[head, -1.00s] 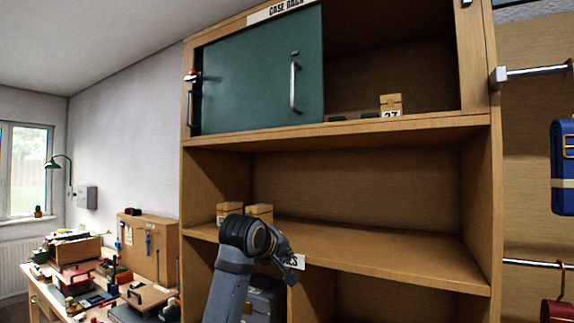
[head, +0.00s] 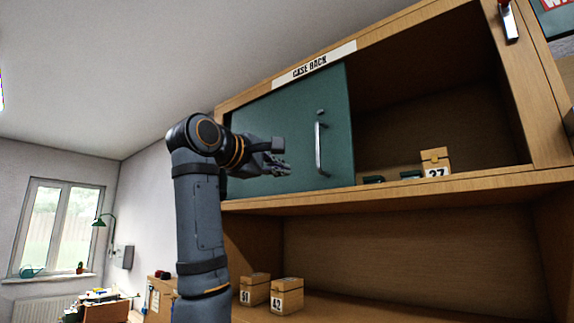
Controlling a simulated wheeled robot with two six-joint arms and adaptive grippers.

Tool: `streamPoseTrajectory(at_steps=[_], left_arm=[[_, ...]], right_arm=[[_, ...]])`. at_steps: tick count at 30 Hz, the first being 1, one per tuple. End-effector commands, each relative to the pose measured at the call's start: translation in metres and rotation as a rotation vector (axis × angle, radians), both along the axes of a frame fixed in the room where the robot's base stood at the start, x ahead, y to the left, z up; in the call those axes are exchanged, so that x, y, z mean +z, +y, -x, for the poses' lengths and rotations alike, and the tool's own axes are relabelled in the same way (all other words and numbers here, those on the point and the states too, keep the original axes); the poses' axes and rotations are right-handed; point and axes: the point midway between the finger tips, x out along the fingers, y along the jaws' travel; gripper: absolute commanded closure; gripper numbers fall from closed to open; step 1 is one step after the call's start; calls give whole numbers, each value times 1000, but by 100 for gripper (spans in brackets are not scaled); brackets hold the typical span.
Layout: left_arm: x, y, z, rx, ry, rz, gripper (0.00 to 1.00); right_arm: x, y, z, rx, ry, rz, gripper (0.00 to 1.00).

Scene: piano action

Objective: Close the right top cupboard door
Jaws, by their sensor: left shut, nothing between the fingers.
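The top cupboard of the wooden rack has a green door panel (head: 285,115) covering its left half. The right half of the opening (head: 430,110) is uncovered. A metal bar handle (head: 319,142) stands upright near the panel's right edge. My left gripper (head: 287,166) is raised in front of the panel, left of the handle and pointing right. It is shut and empty, and appears apart from the handle. I cannot tell whether a second panel lies behind this one. My right gripper is not in view.
A box marked 27 (head: 436,163) stands inside the open right half, beside low dark green items (head: 374,180). Boxes marked 51 (head: 254,289) and 42 (head: 287,296) stand on the lower shelf. A red-topped latch (head: 508,20) is on the right frame.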

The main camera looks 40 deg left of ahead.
Motion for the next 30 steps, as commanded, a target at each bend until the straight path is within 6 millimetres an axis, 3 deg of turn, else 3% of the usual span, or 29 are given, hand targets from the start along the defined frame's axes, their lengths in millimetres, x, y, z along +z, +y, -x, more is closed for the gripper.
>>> streamPoseTrajectory(at_steps=[1,10,18,30], left_arm=[[5,0,-12,-1,5,0,100],[5,-2,-76,-1,4,0,100],[3,-35,-63,-2,-1,-3,100],[1,-39,-61,0,0,-1,100]], right_arm=[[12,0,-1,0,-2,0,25],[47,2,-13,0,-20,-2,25],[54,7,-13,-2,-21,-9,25],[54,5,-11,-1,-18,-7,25]])
